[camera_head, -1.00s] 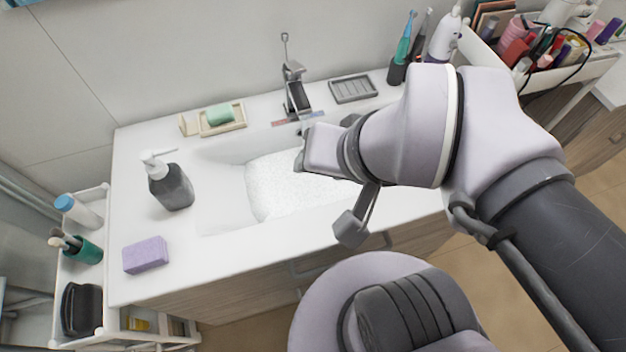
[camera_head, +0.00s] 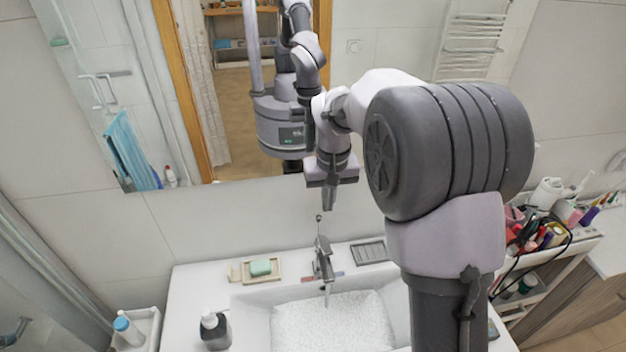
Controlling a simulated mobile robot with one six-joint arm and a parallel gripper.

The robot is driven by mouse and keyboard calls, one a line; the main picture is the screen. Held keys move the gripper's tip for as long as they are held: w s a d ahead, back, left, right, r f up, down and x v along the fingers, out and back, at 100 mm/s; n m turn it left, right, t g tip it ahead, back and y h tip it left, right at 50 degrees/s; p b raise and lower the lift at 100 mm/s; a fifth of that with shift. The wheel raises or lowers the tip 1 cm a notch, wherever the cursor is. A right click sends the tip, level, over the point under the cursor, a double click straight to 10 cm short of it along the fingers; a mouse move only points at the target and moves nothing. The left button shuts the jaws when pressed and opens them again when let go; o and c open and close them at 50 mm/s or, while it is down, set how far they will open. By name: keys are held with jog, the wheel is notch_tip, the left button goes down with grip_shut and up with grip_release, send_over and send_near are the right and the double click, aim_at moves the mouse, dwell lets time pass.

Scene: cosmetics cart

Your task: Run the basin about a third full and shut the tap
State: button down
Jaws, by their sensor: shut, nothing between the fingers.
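The white basin (camera_head: 256,300) is set in the counter at the bottom of the view. A pale, speckled, rippled surface that looks like water covers its floor; its depth is hard to judge. The grey tap (camera_head: 323,262) stands behind the basin, its thin lever with a small knob pointing up. A short, narrow streak shows below the spout; I cannot tell for sure whether water is running. My gripper (camera_head: 329,206) is shut and empty, pointing down in front of the wall, above the tap lever and apart from it in the picture. My arm hides the basin's right end.
A soap dish with green soap (camera_head: 261,267) and a grey tray (camera_head: 370,253) flank the tap. A dark pump bottle (camera_head: 215,331) stands left of the basin. A mirror (camera_head: 215,120) behind reflects me. A cart of cosmetics (camera_head: 545,240) is at right.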

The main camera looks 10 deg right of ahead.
jog(key=b, duration=0.1)
send_over(327, 249)
jog(key=w, duration=0.2)
jog(key=f, duration=1)
jog(key=shift+s+a+f, duration=0.1)
jog(key=shift+s+f, duration=0.1)
jog(key=f, duration=0.1)
jog(key=s+f, duration=0.1)
jog(key=f, duration=0.1)
jog(key=shift+s+f, duration=0.1)
jog(key=shift+s, duration=0.15)
jog(key=shift+s+f, duration=0.1)
jog(key=shift+f, duration=0.25)
jog(key=shift+t, duration=0.7)
jog(key=s+f+b, duration=0.1)
jog(key=f+b, duration=0.1)
jog(key=b, duration=0.2)
jog(key=s+f+b, duration=0.1)
jog(key=b, duration=0.3)
jog(key=shift+s+f+b, duration=0.3)
jog(key=shift+f+b, duration=0.05)
jog(key=shift+f, duration=0.05)
jog(key=shift+s+r, duration=0.15)
jog(key=shift+s, duration=0.05)
